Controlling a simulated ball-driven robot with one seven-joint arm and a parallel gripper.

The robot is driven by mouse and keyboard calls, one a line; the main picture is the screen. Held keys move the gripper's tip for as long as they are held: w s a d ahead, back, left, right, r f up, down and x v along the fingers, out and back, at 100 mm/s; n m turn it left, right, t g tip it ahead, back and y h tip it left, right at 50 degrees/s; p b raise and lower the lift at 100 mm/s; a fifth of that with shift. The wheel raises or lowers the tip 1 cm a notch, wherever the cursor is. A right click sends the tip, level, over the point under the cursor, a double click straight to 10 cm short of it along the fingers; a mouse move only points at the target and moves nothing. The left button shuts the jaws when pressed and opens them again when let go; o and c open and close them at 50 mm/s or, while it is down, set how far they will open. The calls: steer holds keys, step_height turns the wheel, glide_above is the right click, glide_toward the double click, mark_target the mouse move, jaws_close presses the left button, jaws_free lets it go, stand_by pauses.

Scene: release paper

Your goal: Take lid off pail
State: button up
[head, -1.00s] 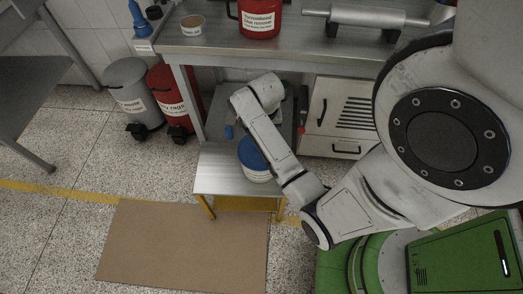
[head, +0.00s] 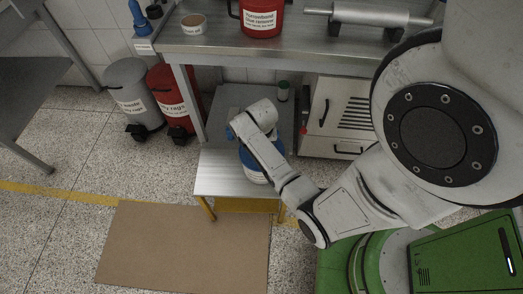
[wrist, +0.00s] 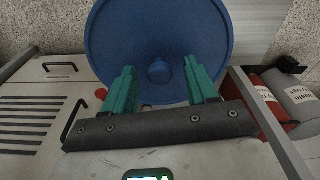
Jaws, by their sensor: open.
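The pail (head: 257,178) is white with a blue lid and stands on a low metal step stand (head: 222,178). In the head view my arm covers much of it. The round blue lid (wrist: 160,30) fills the upper middle of the wrist view and has a small knob (wrist: 159,69) at its centre. My gripper (wrist: 158,78) is open, with one green finger on each side of the knob in the picture. I cannot tell how far the fingertips are from the lid. In the head view the fingers are mostly hidden behind my arm.
A steel workbench (head: 225,45) stands behind, carrying a red can (head: 261,17). A white cabinet (head: 340,115) is right of the stand. Grey (head: 131,90) and red (head: 170,95) bins stand left. Brown cardboard (head: 180,250) lies on the floor in front.

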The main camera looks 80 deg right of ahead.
jaws_close()
stand_by(0.5)
steer(key=shift+r, duration=0.15)
